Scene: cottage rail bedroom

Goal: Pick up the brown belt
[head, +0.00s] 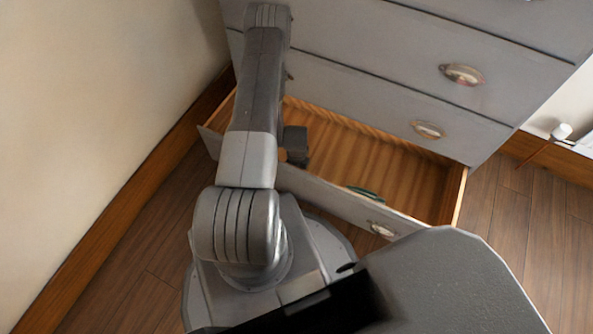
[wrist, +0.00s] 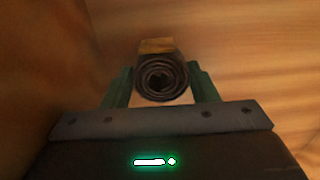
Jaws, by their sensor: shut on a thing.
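The brown belt (wrist: 162,80) is rolled into a tight coil, dark brown with a lighter tan piece on top. In the wrist view it sits between the two green fingers of my gripper (wrist: 160,90), which is shut on it. The wooden drawer floor and a side wall show around it. In the head view my arm reaches down into the open bottom drawer (head: 400,183) and hides most of the gripper and the belt. I cannot tell whether the belt touches the drawer floor.
A small dark green item (head: 366,193) lies in the drawer near its front panel. The grey dresser (head: 375,85) stands above, its upper drawers shut. A cream wall (head: 95,110) is close on the left. Bare wood floor (head: 520,235) lies to the right.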

